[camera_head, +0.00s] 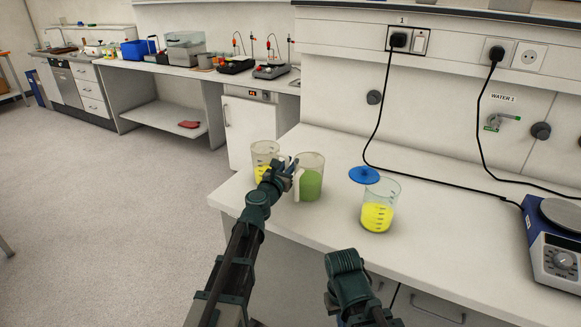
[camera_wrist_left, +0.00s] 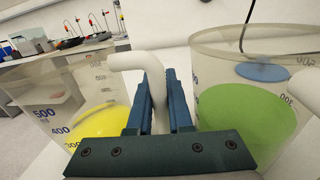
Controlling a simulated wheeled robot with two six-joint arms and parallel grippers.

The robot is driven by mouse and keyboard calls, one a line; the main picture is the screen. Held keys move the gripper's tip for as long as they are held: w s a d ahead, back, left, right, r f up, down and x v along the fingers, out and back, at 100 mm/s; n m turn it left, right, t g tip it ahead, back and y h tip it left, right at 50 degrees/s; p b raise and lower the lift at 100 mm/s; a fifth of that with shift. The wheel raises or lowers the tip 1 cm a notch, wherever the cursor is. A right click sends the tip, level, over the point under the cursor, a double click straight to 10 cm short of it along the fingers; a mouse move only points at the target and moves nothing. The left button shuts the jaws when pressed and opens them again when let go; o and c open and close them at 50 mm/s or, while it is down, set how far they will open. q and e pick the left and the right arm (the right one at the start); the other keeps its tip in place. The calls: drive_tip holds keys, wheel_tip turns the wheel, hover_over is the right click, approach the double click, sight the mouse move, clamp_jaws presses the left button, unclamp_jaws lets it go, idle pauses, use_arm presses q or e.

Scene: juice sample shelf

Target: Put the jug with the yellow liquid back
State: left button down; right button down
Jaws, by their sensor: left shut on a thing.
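A clear jug with yellow liquid (camera_head: 263,150) stands on the white bench at the left. It shows at the left of the left wrist view (camera_wrist_left: 100,125), with blue volume marks. My left gripper (camera_head: 287,168) is between this jug and a jug with green liquid (camera_head: 312,182). It is shut on a white handle (camera_wrist_left: 128,60), whose top bends toward the yellow jug; the fingers hide part of it. The green jug is close at the right of the fingers (camera_wrist_left: 245,115). Part of my right arm shows at the lower middle, but its gripper does not.
A beaker with yellow liquid (camera_head: 377,215) stands farther right, beside a blue disc (camera_head: 363,175). A blue hotplate device (camera_head: 555,240) stands at the right edge. Black cables hang down the wall. Bench between beaker and hotplate is clear.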

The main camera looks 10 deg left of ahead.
use_arm(q)
drive_tip(key=shift+f, duration=0.2)
drive_tip(key=c, duration=1.1)
unclamp_jaws()
drive_tip(key=shift+r, duration=0.1)
drive_tip(key=shift+r, duration=0.15)
drive_tip(key=v, duration=1.2)
